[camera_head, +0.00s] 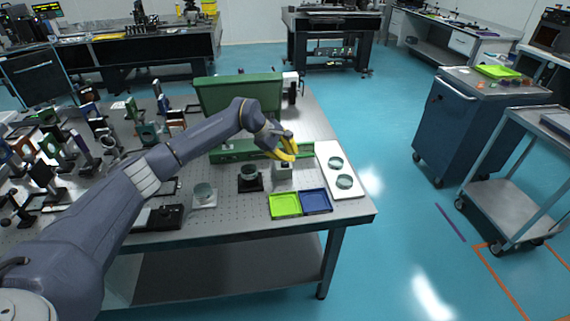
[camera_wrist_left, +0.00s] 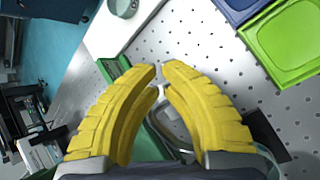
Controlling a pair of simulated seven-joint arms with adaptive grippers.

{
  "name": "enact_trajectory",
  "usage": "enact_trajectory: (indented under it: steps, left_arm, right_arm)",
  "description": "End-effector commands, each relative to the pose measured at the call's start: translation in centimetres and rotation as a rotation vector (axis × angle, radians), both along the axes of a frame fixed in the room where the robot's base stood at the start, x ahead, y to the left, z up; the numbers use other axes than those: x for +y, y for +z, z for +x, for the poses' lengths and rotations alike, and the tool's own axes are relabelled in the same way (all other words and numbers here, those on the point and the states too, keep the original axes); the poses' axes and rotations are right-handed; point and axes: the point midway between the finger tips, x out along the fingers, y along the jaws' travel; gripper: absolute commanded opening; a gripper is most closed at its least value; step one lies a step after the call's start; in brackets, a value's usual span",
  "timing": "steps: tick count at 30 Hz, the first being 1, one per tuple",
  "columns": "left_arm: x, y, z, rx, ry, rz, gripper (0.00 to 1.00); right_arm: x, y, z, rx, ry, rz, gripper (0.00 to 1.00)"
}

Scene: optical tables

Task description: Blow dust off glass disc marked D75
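Two round greenish glass discs (camera_head: 336,162) (camera_head: 344,182) lie on a white tray (camera_head: 354,191) at the table's right edge. Another glass piece (camera_head: 204,191) sits on a pale square base, and a round piece (camera_head: 249,171) sits on a black base. No D75 mark is readable. My left gripper (camera_head: 291,155), with yellow fingers, is above a small grey block (camera_head: 282,173), left of the tray. In the left wrist view its fingertips (camera_wrist_left: 161,70) are close together with a narrow gap. Whether anything is held is unclear. My right gripper is out of view.
An open green case (camera_head: 238,92) stands behind the gripper. A lime tray (camera_head: 284,205) and a blue tray (camera_head: 316,201) sit at the front edge. Several optical mounts crowd the table's left side. A blue cabinet and grey cart stand to the right.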

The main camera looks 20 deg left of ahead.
Motion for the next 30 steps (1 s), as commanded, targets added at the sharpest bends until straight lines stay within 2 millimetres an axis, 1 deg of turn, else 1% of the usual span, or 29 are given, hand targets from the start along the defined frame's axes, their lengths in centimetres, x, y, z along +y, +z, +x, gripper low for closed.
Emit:
enact_trajectory:
  steps: [11, 16, 20, 30]
  left_arm:
    - [0.0, 0.2, 0.0, 0.0, 0.001, 0.001, 0.0]
    - [0.1, 0.6, 0.0, 0.0, 0.0, 0.001, 0.0]
    - [0.1, 1.4, 0.1, -0.001, 0.001, 0.001, 0.0]
    - [0.1, 4.2, 0.0, -0.001, 0.001, 0.001, 0.0]
  right_arm:
    - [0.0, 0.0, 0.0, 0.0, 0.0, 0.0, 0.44]
    - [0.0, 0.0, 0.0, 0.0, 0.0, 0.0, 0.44]
    - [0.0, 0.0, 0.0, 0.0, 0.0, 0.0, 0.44]
    - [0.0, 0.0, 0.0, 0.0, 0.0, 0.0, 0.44]
